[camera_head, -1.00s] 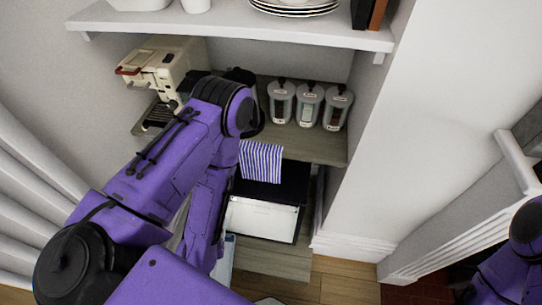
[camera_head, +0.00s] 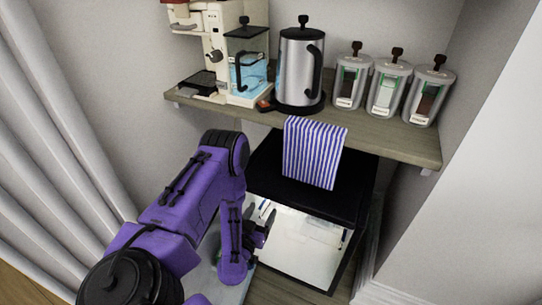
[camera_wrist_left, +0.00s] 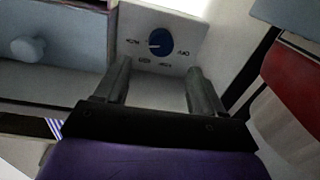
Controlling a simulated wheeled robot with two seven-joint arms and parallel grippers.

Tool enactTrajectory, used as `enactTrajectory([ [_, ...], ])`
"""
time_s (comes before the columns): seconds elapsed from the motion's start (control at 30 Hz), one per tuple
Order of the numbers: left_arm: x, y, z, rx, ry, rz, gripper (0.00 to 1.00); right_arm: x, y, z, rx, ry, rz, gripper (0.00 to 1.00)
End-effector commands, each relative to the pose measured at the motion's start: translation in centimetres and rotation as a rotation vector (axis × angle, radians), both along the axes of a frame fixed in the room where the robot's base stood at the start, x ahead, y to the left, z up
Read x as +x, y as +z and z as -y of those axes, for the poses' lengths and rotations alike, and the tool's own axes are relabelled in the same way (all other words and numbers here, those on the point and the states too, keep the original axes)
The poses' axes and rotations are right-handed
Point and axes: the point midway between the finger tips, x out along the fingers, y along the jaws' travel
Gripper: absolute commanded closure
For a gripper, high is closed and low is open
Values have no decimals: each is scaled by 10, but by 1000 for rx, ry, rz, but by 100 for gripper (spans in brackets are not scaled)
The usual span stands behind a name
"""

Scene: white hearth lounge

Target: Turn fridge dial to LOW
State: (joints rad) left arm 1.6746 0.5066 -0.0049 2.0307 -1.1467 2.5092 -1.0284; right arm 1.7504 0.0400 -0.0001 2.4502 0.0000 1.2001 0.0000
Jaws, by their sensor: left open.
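The blue round dial (camera_wrist_left: 160,41) sits on a pale panel with small dark labels around it, too blurred to read surely. A light mark shows on the dial's left part. My left gripper (camera_wrist_left: 160,68) is open, its two fingers apart with the dial beyond the gap; I see no contact. In the head view the fridge (camera_head: 300,245) is a black box with a pale, shiny front under the shelf, and my left gripper (camera_head: 262,228) is by the left part of that front. The dial is not visible there. My right gripper is out of view.
A kettle (camera_head: 300,70), a coffee machine (camera_head: 205,45) and lidded jars (camera_head: 388,88) stand on the shelf. In the wrist view a drawer front with a knob (camera_wrist_left: 27,48) is at left.

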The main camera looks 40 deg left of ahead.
Motion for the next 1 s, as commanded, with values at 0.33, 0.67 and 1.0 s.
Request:
enactTrajectory([
  [0.33,67,0,-27,-2,5,1,31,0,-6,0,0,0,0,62],
  [0.67,83,0,-32,-3,3,-2,31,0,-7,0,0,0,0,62],
  [1.0,82,0,-32,-2,2,-3,87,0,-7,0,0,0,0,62],
])
